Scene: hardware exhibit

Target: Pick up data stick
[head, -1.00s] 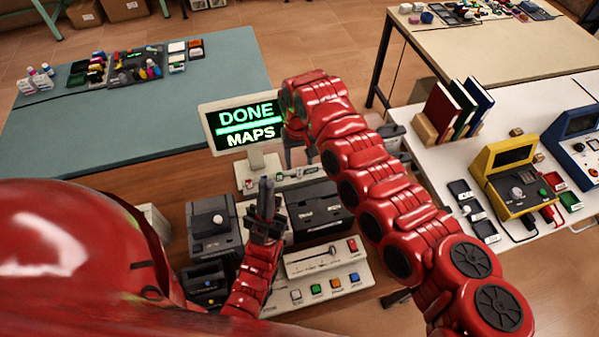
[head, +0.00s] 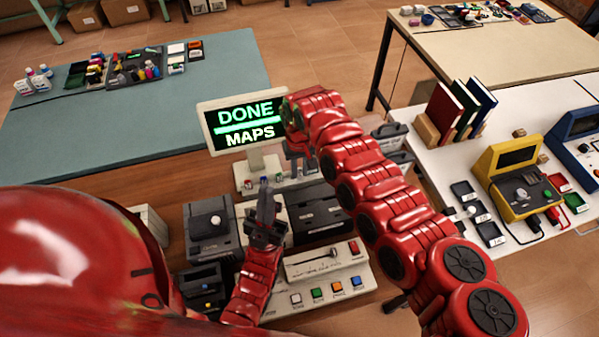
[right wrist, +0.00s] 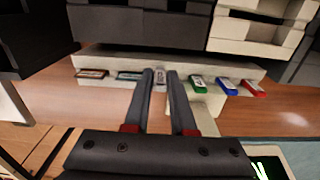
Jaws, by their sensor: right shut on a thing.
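A pale rack (right wrist: 97,60) holds a row of small data sticks in the right wrist view. They include a brown one (right wrist: 92,73), a blue-grey one (right wrist: 130,75), a green one (right wrist: 198,84), a blue one (right wrist: 228,87) and a red one (right wrist: 254,88). My right gripper (right wrist: 161,74) is shut on a light grey data stick (right wrist: 160,84) in the middle of the row. Whether that stick is clear of the rack I cannot tell. In the head view my left gripper (head: 265,190) points up above the devices; its finger gap is unclear.
A monitor (head: 240,128) reading "DONE MAPS" stands behind the rack. Dark devices (head: 212,232) and a console with coloured buttons (head: 318,290) crowd the front of the wooden table. A white table (head: 560,230) with a yellow device (head: 517,180) is at the right.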

